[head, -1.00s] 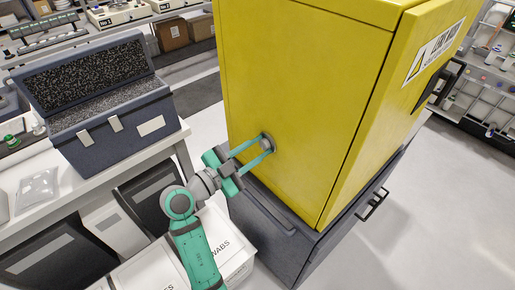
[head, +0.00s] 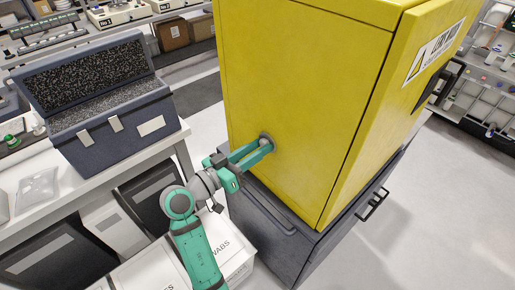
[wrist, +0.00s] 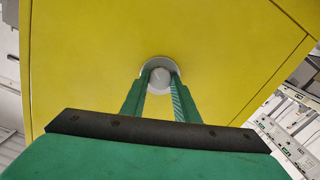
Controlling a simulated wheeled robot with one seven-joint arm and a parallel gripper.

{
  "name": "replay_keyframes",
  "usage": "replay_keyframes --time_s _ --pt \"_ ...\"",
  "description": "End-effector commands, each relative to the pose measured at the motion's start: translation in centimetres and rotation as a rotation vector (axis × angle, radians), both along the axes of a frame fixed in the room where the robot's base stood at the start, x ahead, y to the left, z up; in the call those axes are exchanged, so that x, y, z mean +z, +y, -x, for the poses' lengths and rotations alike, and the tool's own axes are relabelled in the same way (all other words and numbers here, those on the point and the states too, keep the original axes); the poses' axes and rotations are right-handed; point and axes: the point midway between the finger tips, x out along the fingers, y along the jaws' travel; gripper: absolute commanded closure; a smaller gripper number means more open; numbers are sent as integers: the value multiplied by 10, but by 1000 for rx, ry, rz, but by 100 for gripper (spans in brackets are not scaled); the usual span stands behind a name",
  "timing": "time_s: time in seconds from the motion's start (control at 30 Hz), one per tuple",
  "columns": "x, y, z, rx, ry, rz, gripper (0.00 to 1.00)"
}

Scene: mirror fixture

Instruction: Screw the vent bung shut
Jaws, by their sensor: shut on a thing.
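The vent bung (wrist: 160,78) is a round grey-white plug in a pale ring on the side of the yellow cabinet (head: 300,100). It also shows small in the head view (head: 266,142). My gripper (head: 262,146) reaches it from the left, and its two green fingers are shut on the bung, one on each side. In the wrist view my gripper (wrist: 160,84) has its fingertips at the bung's edges, inside or against the ring. The bung's threads and how deep it sits are hidden.
A dark blue foam-lined case (head: 95,95) stands open on the white bench at left. White boxes (head: 215,245) lie below my arm. The cabinet stands on a dark grey base (head: 285,225) with handles. Clear floor lies at right.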

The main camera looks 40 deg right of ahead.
Motion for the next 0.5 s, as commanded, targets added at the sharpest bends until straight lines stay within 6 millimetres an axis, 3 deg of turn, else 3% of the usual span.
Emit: replay_keyframes --time_s 0.5 --pt "0 1 -1 1 487 39 95"
